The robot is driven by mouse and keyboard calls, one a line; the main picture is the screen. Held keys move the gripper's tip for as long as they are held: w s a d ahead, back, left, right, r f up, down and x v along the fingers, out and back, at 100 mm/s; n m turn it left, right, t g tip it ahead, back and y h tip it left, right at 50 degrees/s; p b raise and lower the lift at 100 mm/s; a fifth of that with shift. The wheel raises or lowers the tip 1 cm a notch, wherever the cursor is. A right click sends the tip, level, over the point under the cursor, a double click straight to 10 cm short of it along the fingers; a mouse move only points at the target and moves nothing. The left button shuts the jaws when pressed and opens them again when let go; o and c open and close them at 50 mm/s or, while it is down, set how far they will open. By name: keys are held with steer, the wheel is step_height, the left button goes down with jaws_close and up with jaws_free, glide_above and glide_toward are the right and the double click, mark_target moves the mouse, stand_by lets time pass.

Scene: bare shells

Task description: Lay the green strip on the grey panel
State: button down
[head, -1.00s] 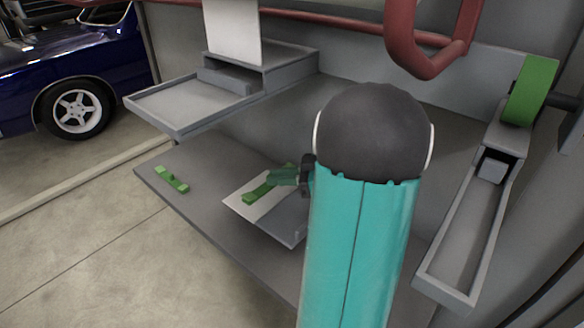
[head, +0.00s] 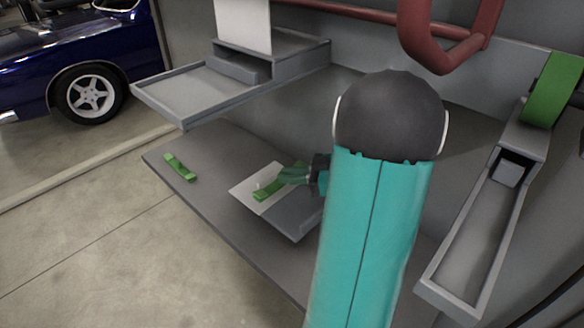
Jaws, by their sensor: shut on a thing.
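A green strip (head: 265,190) shows over the white part of a two-tone panel. Its grey part (head: 305,214) lies to the right, nearer my arm. My gripper (head: 288,177) is shut on the upper right end of this strip. I cannot tell whether the strip touches the panel. My arm hides the area right of the panel. A second green strip (head: 180,167) lies by itself on the grey bench (head: 215,215), left of the panel.
A grey shelf tray (head: 205,92) with an upright white sheet (head: 243,25) stands behind. A red pipe frame (head: 440,55) hangs above my arm. At right are a long grey trough (head: 475,240) and a green roll (head: 553,90). Bench between strip and panel is clear.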

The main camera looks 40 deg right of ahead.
steer(key=shift+d+f, duration=0.1)
steer(key=shift+f, duration=2)
steer(key=c, duration=1.3)
jaws_free()
steer(key=v, duration=0.7)
steer(key=shift+s+d, duration=0.15)
steer(key=shift+s, duration=0.1)
